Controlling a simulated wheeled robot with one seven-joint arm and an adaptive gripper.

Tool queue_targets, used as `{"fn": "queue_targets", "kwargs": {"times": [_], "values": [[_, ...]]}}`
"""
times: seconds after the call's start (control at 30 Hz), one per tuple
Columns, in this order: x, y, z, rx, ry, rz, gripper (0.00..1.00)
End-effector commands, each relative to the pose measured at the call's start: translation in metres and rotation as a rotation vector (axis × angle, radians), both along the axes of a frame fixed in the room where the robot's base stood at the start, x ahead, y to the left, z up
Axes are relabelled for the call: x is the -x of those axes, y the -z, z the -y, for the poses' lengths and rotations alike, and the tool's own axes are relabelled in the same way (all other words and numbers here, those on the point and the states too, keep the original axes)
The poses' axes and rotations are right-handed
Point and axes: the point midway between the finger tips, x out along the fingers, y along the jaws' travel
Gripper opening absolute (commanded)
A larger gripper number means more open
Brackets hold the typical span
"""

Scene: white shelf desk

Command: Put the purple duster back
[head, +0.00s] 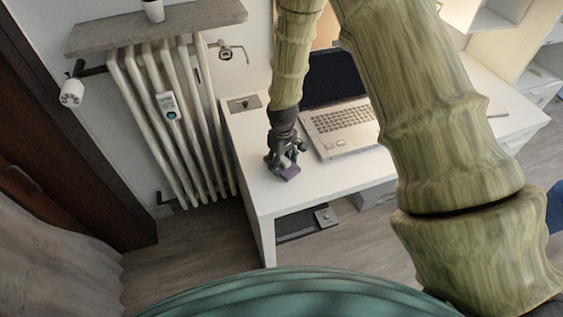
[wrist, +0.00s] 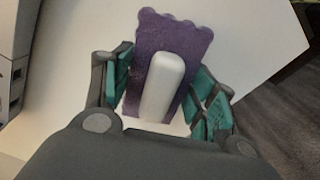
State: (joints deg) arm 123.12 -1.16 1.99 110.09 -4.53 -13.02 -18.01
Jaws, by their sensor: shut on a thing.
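The purple duster (head: 290,172) is at the left part of the white desk (head: 330,175), under my gripper (head: 286,158). In the wrist view the purple duster (wrist: 178,40) has a scalloped far edge and a white rounded handle (wrist: 163,86). My gripper (wrist: 165,95) has its teal-padded fingers on both sides of the duster, shut on it. My fingers cover part of the duster in the head view. I cannot tell whether the duster touches the desk top or is just above it.
An open laptop (head: 342,118) stands right of my gripper on the desk. A small grey plate (head: 244,103) lies at the desk's back left corner. A radiator (head: 165,120) is on the wall to the left. The desk's front left area is clear.

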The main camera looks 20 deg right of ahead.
Motion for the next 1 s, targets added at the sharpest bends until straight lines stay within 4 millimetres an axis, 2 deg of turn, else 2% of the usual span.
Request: {"fn": "queue_targets", "kwargs": {"times": [0.13,0.5,0.53,0.63,1.0], "values": [[0.0,0.01,0.0,0.0,0.0,0.0,0.31],[0.0,0.014,0.0,0.0,0.0,0.0,0.31],[0.0,0.013,0.0,0.0,0.0,0.001,0.61],[0.0,0.013,0.0,0.0,0.0,0.001,0.79],[0.0,0.011,0.0,0.0,0.0,0.001,0.79]]}}
